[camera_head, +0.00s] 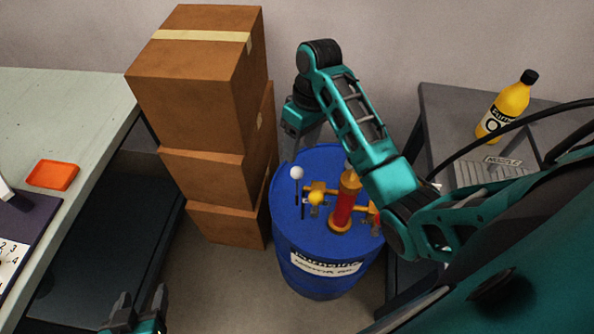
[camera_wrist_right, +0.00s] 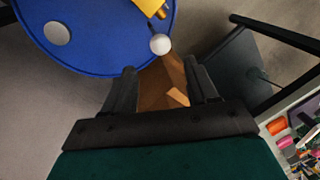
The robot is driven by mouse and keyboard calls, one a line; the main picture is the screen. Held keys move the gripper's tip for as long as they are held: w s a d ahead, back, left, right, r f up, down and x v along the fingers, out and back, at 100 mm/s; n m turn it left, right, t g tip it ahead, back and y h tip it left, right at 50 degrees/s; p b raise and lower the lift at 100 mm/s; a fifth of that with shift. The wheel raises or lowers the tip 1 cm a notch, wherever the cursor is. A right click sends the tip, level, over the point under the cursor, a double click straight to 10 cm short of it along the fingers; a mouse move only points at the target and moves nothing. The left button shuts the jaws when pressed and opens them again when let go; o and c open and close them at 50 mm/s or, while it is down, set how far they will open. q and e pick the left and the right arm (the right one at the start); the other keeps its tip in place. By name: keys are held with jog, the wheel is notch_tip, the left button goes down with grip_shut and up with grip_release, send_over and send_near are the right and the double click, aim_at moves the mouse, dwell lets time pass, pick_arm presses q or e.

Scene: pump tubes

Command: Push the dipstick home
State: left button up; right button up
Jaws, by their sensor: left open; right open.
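The dipstick shows as a white ball knob (camera_head: 297,173) on a thin dark rod. It stands upright out of the lid of the blue drum (camera_head: 308,262), with part of the rod exposed. In the right wrist view the white knob (camera_wrist_right: 160,44) lies just beyond the fingertips, centred between them. My right gripper (camera_wrist_right: 160,78) is open and empty, apart from the knob. In the head view it hangs behind the drum's far edge, its fingers partly hard to see. My left gripper (camera_head: 139,305) is open and empty at the bottom left edge, far from the drum.
Stacked cardboard boxes (camera_head: 205,110) stand left of the drum. A grey table with a yellow bottle (camera_head: 505,105) is at right. A pale table holds an orange tray (camera_head: 52,175).

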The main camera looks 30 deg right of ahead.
aim_at(298, 168)
jog(key=shift+s+a+f, duration=0.25)
jog(key=shift+s+f, duration=0.15)
jog(key=shift+f, duration=0.25)
jog(key=f, duration=0.5)
jog(key=a+f, duration=0.1)
jog(key=f, duration=0.1)
jog(key=shift+s+f, duration=0.15)
jog(key=shift+f, duration=0.1)
jog(key=shift+c, duration=0.3)
grip_shut()
